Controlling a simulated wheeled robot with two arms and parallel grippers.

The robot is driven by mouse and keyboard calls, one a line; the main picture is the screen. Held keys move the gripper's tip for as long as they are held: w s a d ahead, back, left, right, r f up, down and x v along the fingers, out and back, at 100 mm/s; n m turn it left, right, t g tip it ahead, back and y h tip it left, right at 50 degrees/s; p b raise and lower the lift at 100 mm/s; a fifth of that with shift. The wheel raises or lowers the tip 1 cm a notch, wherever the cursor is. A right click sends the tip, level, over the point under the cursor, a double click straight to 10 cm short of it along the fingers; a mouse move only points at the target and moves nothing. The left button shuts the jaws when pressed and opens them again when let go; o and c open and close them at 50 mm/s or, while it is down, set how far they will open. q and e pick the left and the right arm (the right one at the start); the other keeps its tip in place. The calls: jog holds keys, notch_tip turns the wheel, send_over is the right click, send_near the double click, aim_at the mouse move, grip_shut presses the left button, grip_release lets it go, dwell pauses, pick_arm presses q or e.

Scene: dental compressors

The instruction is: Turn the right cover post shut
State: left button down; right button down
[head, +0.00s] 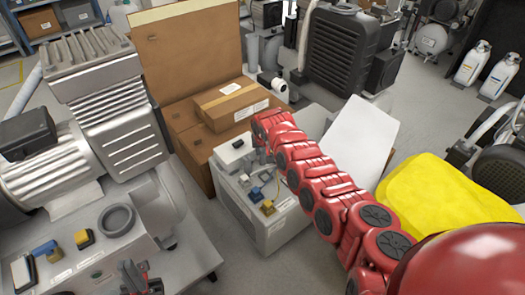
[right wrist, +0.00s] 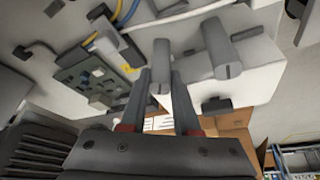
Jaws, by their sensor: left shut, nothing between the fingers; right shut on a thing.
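In the right wrist view, two grey cylindrical cover posts with slotted ends stand at a white block (right wrist: 250,82). My right gripper (right wrist: 162,78) is shut on one cover post (right wrist: 162,58), with a finger on each side of it. The other cover post (right wrist: 222,52) is just to the right in that picture and free. In the head view my red right arm reaches down to the light grey cabinet (head: 277,232); its fingertips and the posts cannot be made out there. My left gripper (head: 134,277) is shut and empty at the bottom left.
An open circuit board (right wrist: 92,78) with yellow and blue wires lies beside the held post. Cardboard boxes (head: 232,102) stand behind the cabinet. A large silver compressor (head: 70,175) fills the left. A yellow object (head: 430,195) lies right of my arm.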

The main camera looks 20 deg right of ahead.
jog(key=shift+r+n+p, duration=0.15)
jog(key=shift+n+p, duration=0.45)
jog(key=shift+p, duration=0.05)
jog(key=shift+n+y, duration=0.4)
jog(key=shift+n, duration=0.2)
jog(key=shift+d+f+n+y, duration=0.1)
jog(key=shift+f+n+y, duration=0.1)
jog(key=shift+n, duration=0.3)
jog(key=shift+f+n+y, duration=0.1)
jog(key=shift+n+y, duration=0.1)
jog(key=shift+n, duration=0.3)
jog(key=shift+r+n+y+b, duration=0.1)
jog(key=shift+n+y+b, duration=0.2)
jog(key=shift+n+b, duration=0.55)
jog(key=c, duration=0.9)
grip_release()
